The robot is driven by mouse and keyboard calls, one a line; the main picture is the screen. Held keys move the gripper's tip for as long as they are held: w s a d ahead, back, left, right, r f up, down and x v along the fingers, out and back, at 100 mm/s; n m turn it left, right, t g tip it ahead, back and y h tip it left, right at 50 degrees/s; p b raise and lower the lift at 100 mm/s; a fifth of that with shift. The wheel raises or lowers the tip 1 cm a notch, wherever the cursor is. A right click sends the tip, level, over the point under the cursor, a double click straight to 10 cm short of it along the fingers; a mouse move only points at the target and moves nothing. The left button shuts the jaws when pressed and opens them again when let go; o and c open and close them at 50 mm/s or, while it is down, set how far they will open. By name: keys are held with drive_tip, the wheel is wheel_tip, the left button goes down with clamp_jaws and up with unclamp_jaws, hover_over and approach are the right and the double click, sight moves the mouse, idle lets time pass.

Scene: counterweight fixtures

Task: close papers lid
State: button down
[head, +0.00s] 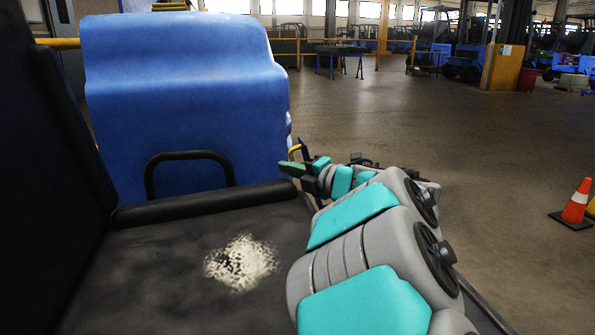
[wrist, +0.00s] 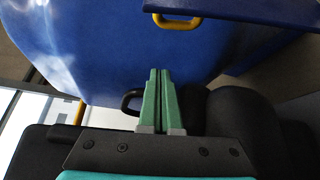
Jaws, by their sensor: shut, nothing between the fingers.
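A dark blue flat panel (wrist: 262,10), which appears to be the papers lid, stands out from the blue counterweight (head: 185,100) at the top right of the wrist view. A yellow loop handle (wrist: 178,22) is on its near end. In the head view the yellow handle (head: 294,150) shows at the counterweight's right edge, with only a thin dark strip of the panel beside it. My gripper (head: 285,167) is shut and empty, just right of the counterweight. In the wrist view my gripper's fingertips (wrist: 159,72) point at the blue surface, below the handle and apart from it. The lid's hinge is hidden.
A black bar handle (head: 190,158) is on the counterweight's face, above a black roll-edged seat or deck (head: 150,265) with a pale worn patch. An orange cone (head: 576,203) stands on the floor at right. The floor between is clear.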

drive_tip(key=shift+w+r, duration=0.15)
drive_tip(key=shift+w, duration=2.55)
